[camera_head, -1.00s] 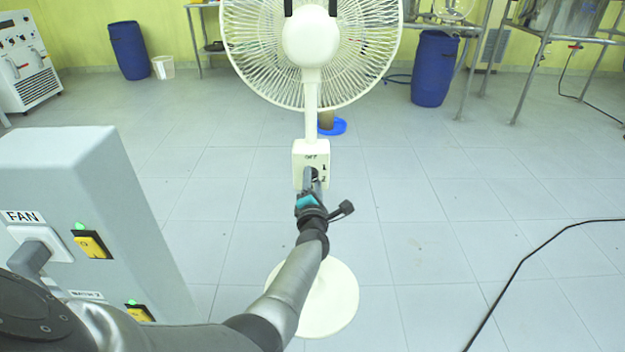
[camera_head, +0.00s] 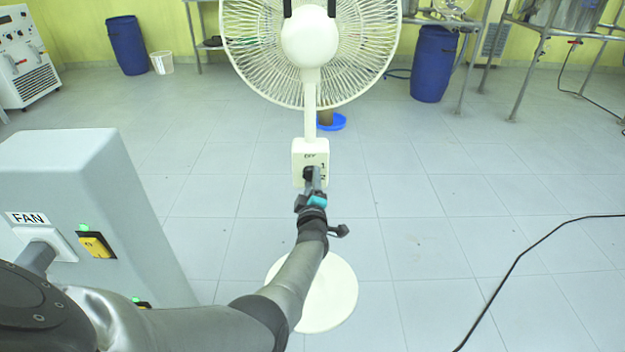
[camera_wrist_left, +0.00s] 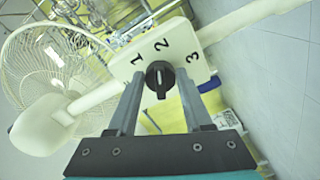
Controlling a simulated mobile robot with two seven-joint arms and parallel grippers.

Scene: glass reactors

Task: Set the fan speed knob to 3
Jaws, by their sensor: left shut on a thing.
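A white standing fan (camera_head: 310,95) is straight ahead, with a white control box (camera_head: 311,150) on its pole. My left gripper (camera_head: 312,176) is shut on the knob, one finger on either side (camera_wrist_left: 159,92). My right gripper is out of view.
A grey box labelled FAN (camera_head: 100,190) with a lit yellow switch (camera_head: 96,245) stands at the left, close to my left arm. The fan's round base (camera_head: 330,300) is on the floor. A black cable (camera_head: 515,262) lies at the right. The tiled floor between is clear.

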